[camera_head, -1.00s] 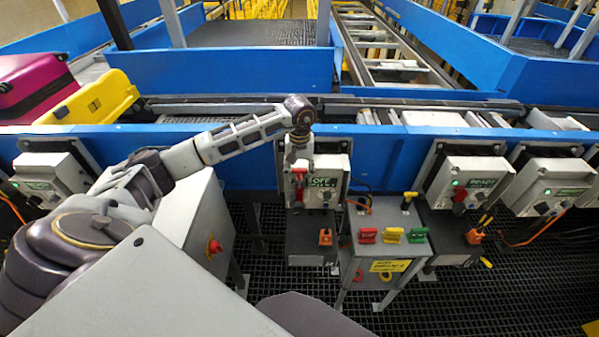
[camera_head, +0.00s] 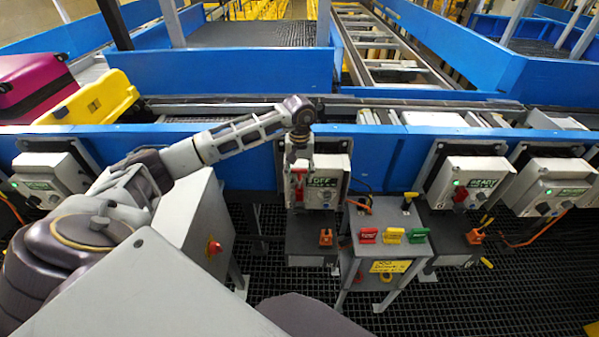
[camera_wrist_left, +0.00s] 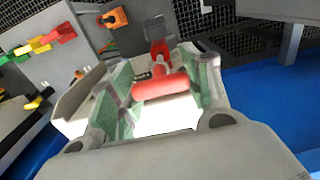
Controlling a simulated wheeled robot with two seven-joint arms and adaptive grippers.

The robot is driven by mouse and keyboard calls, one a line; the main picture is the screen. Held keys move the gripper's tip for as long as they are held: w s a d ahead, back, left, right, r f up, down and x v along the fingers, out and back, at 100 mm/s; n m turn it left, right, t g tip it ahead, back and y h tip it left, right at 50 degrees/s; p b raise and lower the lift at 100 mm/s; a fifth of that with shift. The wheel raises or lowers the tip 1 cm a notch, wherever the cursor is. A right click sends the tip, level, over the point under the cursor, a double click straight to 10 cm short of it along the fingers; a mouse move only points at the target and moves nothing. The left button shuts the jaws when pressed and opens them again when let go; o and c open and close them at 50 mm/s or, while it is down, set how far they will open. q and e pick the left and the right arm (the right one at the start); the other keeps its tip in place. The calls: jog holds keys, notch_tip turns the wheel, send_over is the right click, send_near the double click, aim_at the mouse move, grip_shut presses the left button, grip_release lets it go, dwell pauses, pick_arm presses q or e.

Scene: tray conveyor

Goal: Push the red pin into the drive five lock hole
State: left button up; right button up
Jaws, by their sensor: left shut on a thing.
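My left gripper (camera_head: 299,168) is at the front of a grey drive box (camera_head: 339,165) whose green display seems to read OFF. In the left wrist view the fingers (camera_wrist_left: 160,92) with greenish pads are shut on the red pin (camera_wrist_left: 160,86), which lies crosswise between them. In the head view a red part (camera_head: 299,183) shows just under the gripper, against the box face. The lock hole is hidden, so I cannot tell how far the pin is in it. My right gripper is not in view.
A grey stand (camera_head: 384,248) with red, yellow and green tags is right of the drive box. An orange padlock (camera_head: 326,237) is below the box. More drive boxes (camera_head: 473,183) line the blue conveyor wall (camera_head: 225,160). A yellow suitcase (camera_head: 98,104) is on the conveyor at left.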

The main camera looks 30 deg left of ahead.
aim_at(299, 178)
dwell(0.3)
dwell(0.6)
pick_arm(q)
jog(key=shift+b, duration=0.5)
jog(key=shift+f, duration=0.15)
dwell(0.4)
jog(key=shift+f+b, duration=0.7)
jog(key=shift+f, duration=0.05)
jog(key=shift+f+b, duration=0.65)
jog(key=shift+f, duration=0.2)
dwell(0.5)
jog(key=shift+f+b, duration=0.85)
jog(key=shift+f, duration=0.25)
dwell(0.4)
